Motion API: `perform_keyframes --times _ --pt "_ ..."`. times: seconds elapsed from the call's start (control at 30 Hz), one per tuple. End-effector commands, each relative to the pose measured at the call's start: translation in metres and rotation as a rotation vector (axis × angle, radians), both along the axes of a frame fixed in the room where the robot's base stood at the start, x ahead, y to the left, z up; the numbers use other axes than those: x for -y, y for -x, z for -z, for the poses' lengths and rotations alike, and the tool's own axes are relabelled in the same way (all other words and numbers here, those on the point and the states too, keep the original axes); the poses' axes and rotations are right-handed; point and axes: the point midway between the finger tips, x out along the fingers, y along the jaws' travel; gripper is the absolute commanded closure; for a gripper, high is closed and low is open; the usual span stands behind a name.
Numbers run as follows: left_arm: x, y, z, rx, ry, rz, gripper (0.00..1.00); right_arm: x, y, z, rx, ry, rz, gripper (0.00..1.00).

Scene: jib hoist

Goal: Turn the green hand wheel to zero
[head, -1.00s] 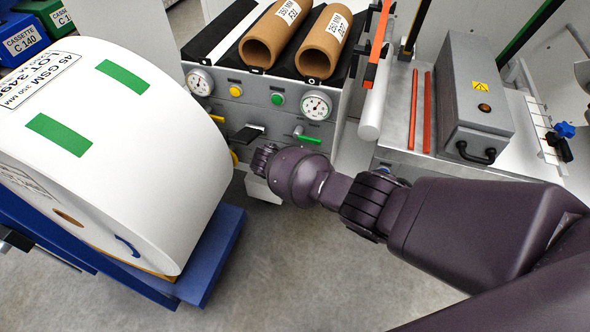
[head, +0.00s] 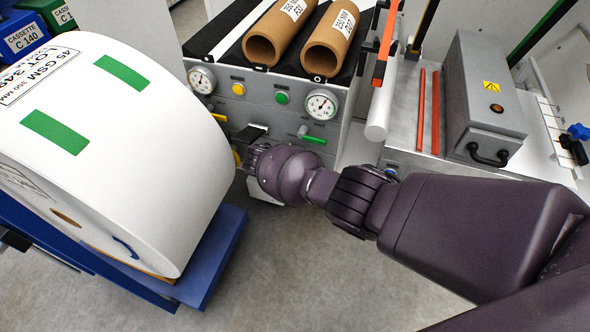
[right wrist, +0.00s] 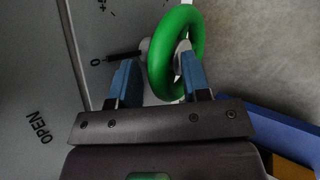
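The green hand wheel (right wrist: 163,75) shows in the right wrist view, on a grey panel. A black mark (right wrist: 125,56) lies beside a printed 0 (right wrist: 95,62) left of the wheel, and a plus sign is printed above. My right gripper (right wrist: 160,80) is open, its blue-padded fingers either side of the near part of the wheel's rim. The left finger looks a little apart from the rim; whether the right one touches cannot be told. In the head view my right gripper (head: 254,158) is low before the machine front and the wheel is hidden. My left gripper is out of view.
A large white paper roll (head: 150,150) on a blue stand (head: 222,255) is close left of my right gripper. Brown cores (head: 330,40) lie on top.

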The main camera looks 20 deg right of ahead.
Motion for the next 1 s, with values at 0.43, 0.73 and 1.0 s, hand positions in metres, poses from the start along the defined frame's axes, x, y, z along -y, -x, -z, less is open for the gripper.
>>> perform_keyframes --times 0.43,0.73,1.0 --pt "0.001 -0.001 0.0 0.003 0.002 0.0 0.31 0.002 0.001 0.001 -0.003 0.003 0.004 0.51" --pt "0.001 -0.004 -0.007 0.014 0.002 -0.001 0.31 -0.01 0.003 -0.012 0.001 0.002 0.002 0.51" --pt "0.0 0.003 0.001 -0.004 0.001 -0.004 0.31 -0.059 0.022 -0.006 -0.005 0.001 0.002 0.51"
